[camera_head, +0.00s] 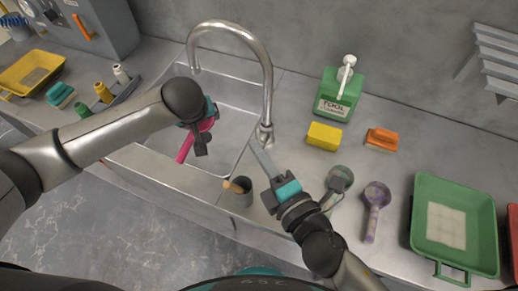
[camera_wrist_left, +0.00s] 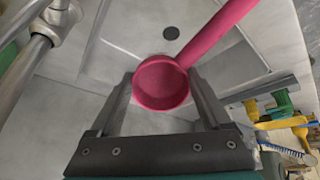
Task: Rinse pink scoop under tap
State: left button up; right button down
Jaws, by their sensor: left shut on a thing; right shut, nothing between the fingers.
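The pink scoop (camera_head: 185,149) is in my left gripper (camera_head: 204,138), held over the sink basin (camera_head: 230,125). In the left wrist view its round cup (camera_wrist_left: 162,84) sits between the two fingers, and its handle (camera_wrist_left: 225,28) points to the upper right. The tall curved tap (camera_head: 268,92) stands at the basin's right side, its spout (camera_head: 194,66) pointing down over the basin. The scoop is below the spout in the picture; I see no water stream. My right gripper (camera_head: 254,146) is shut and empty, its tips close to the tap's base; I cannot tell if they touch.
A green scoop (camera_head: 340,178), purple scoop (camera_head: 375,200) and green tub (camera_head: 424,230) lie farther right. A dark cup (camera_head: 238,194) stands at the counter's front edge.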

aim_at(199, 127)
dwell(0.5)
pick_arm(q)
jog(key=s+r+p, duration=0.2)
jog(key=p, duration=0.2)
jog(key=s+d+r+p, duration=0.1)
jog(key=s+r+p, duration=0.1)
jog(key=s+p, duration=0.1)
jog(key=shift+d+p, duration=0.1)
jog(key=shift+p, duration=0.5)
dwell(0.9)
